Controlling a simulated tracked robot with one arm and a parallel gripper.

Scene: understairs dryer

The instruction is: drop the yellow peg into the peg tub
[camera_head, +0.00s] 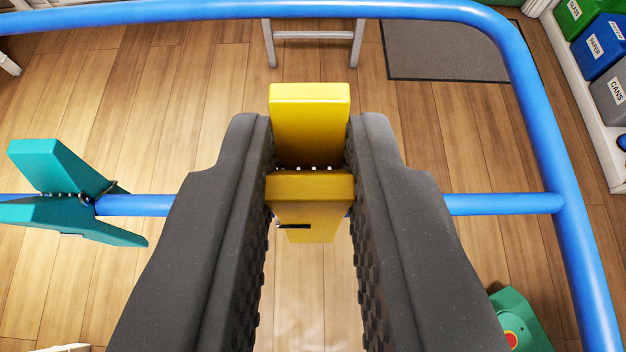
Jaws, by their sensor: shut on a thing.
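The yellow peg (310,188) is between the two dark, studded fingers of my gripper (310,180), in the middle of the view. My gripper is shut on it, with a finger against each side. The peg lies across the line of the blue rail (505,204) and hides part of it. I cannot tell whether the peg still grips the rail or is clear of it. I see no tub that I can identify as the peg tub.
A teal peg (62,168) is on the same rail at left. A thick blue frame tube (560,150) curves across the top and right. Labelled bins (608,45) stand at upper right.

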